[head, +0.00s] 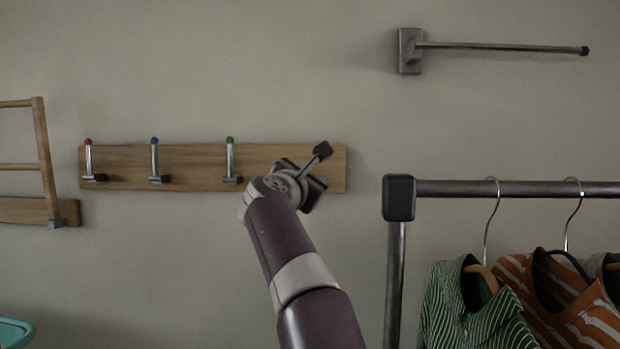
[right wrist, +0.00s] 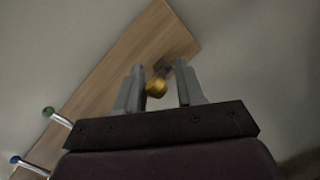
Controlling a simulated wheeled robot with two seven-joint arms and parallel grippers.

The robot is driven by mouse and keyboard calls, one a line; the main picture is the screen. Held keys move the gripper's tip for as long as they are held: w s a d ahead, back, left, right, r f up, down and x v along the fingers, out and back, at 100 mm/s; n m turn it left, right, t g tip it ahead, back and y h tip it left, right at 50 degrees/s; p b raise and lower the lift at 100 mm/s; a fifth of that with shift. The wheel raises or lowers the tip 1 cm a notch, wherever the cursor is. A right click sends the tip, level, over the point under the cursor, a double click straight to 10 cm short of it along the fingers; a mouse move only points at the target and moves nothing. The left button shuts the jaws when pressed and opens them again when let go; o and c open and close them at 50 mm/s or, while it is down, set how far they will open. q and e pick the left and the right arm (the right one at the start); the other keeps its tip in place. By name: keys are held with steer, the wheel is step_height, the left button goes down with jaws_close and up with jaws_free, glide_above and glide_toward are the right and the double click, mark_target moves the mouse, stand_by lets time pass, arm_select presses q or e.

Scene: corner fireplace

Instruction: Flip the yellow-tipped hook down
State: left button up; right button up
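The wooden hook board (head: 200,165) is fixed to the wall. Red-tipped (head: 88,158), blue-tipped (head: 155,160) and green-tipped (head: 230,160) hooks stand upright on it. The yellow-tipped hook is hidden behind my right gripper (head: 316,168) in the head view. In the right wrist view its yellow tip (right wrist: 156,88) lies between the two fingers of the right gripper (right wrist: 158,85), with gaps on both sides. That gripper is open at the right end of the board. My left gripper is not in view.
A wall rail (head: 500,47) sticks out at the upper right. A garment rack (head: 397,270) with hanging shirts (head: 475,305) stands at the right. A wooden frame (head: 45,160) is on the wall at the left. A teal container (head: 14,332) shows at lower left.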

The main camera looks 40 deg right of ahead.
steer(key=b+v, duration=0.5)
steer(key=v, duration=0.7)
steer(key=shift+s+a, duration=0.2)
steer(key=shift+a, duration=0.05)
